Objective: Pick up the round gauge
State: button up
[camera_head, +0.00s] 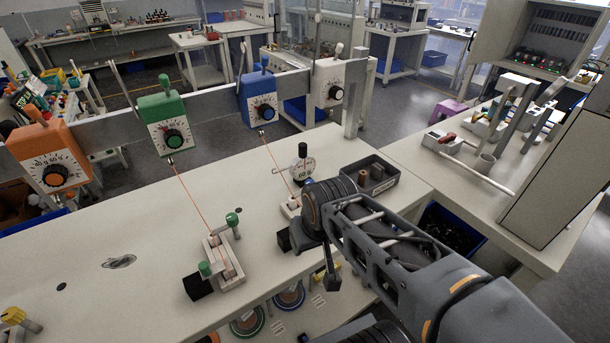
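The round gauge (304,169) has a white dial face with dark markings and a black knob on top. It appears upright on the pale table, just beyond the end of my arm. My arm comes in from the lower right, and its dark round wrist lies just in front of the gauge, overlapping its lower edge in the picture. My gripper (331,277) shows only as a dark piece below the wrist; its fingertips are not clearly visible. I cannot tell whether it is open or shut, or whether any part touches the gauge.
A dark grey tray (376,187) holding small parts sits right of the gauge. Orange, green, blue and white dial units (166,125) hang along a metal rail behind. A fixture with green knobs (222,255) stands at the front left. The table's left middle is mostly clear.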

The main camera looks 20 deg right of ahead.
aim_at(304, 165)
jog(key=k, duration=0.5)
jog(key=u, duration=2.7)
jog(key=k, duration=1.1)
jog(key=z, duration=1.45)
jog(key=i, duration=0.5)
